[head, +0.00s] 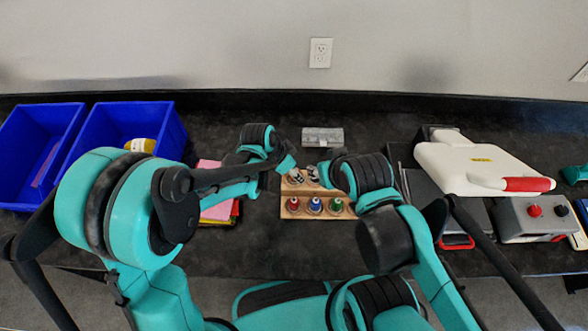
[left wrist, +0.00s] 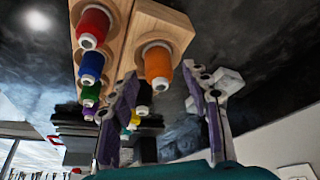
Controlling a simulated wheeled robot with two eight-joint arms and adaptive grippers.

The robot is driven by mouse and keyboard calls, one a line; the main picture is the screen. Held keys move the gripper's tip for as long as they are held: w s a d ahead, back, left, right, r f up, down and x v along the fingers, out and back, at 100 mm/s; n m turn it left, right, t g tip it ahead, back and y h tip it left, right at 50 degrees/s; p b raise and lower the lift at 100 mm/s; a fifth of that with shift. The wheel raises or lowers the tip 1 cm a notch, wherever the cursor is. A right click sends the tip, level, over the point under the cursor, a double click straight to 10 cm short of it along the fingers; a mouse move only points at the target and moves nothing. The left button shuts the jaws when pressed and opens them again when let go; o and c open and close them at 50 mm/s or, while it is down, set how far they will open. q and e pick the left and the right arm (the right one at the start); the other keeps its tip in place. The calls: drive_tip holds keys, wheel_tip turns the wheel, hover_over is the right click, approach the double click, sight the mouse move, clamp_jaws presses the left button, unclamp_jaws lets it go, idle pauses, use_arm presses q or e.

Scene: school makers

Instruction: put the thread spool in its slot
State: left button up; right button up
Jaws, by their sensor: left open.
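The wooden spool rack (head: 322,215) stands on the dark table, with red (head: 292,203), blue (head: 314,205) and green (head: 335,204) spools in its near row. An orange spool (left wrist: 158,65) is upright at one rack seat in the left wrist view, in the other row. In the head view my left gripper (head: 303,176) is over the rack's far left. My right arm's forward end hides the rack's far right; its fingers are not visible.
Blue bins (head: 168,135) stand at the left. Pink and yellow sheets (head: 217,210) lie left of the rack. A small grey block (head: 323,137) is behind it. A white and red machine (head: 470,165) and a grey box with knobs (head: 535,220) stand at the right.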

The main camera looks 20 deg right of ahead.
use_arm(q)
drive_tip(key=shift+r+p, duration=0.3)
drive_tip(key=shift+r, duration=0.05)
drive_tip(key=p+v, duration=0.3)
drive_tip(key=v, duration=0.9)
drive_tip(key=s+a+r+n+t+y, duration=0.1)
drive_tip(key=s+a+r+n+t, duration=0.1)
drive_tip(key=a, duration=0.6)
drive_tip(key=s+a+r+n+t+y, duration=0.2)
drive_tip(key=s+a+r+n, duration=0.1)
drive_tip(key=a+n, duration=0.4)
drive_tip(key=s+a+r+n+t+y, duration=0.1)
drive_tip(key=a+n, duration=0.4)
drive_tip(key=a, duration=0.6)
drive_tip(key=s+r, duration=0.1)
drive_tip(key=s, duration=0.1)
drive_tip(key=shift+s+a+r+t, duration=0.15)
drive_tip(key=shift+s+r+t, duration=0.25)
